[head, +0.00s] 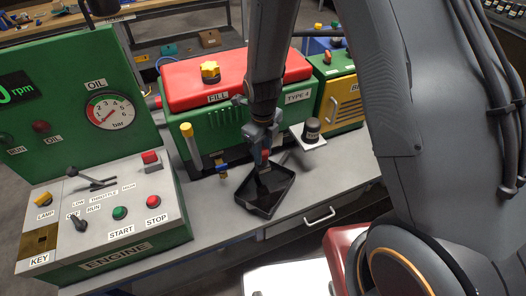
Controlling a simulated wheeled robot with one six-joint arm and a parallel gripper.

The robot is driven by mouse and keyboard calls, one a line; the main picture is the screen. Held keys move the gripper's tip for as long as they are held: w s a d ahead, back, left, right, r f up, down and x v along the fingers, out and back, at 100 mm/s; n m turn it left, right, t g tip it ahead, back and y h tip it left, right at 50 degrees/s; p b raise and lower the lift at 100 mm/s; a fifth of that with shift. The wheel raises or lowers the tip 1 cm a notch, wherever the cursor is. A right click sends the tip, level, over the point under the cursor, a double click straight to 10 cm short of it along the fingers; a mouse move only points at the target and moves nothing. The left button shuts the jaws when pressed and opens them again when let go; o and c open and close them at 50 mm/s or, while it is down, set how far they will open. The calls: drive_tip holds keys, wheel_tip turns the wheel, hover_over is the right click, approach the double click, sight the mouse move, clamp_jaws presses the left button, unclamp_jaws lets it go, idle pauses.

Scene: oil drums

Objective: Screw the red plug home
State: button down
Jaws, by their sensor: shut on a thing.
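My gripper (262,160) points down in front of the green engine block (218,135), above the black drain tray (284,198). It is shut on a small red piece, which looks like the red plug (265,155). The jaws and the arm hide most of the plug. I cannot tell whether the plug sits in its hole or how deep. The tray stands on the grey bench top, and its inside is dark.
A control box (100,215) with levers and buttons stands at the left, under a panel with an oil gauge (110,110). A black filter (312,130) stands on a white pad to the right of the tray. The red engine cover (185,85) has a yellow fill cap (210,72).

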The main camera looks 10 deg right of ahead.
drive_tip(key=c, duration=1.3)
unclamp_jaws()
drive_tip(key=shift+o, duration=0.2)
drive_tip(key=n, duration=1.3)
drive_tip(key=shift+n, duration=0.3)
drive_tip(key=n, duration=0.4)
drive_tip(key=shift+n, duration=0.3)
drive_tip(key=n, duration=0.7)
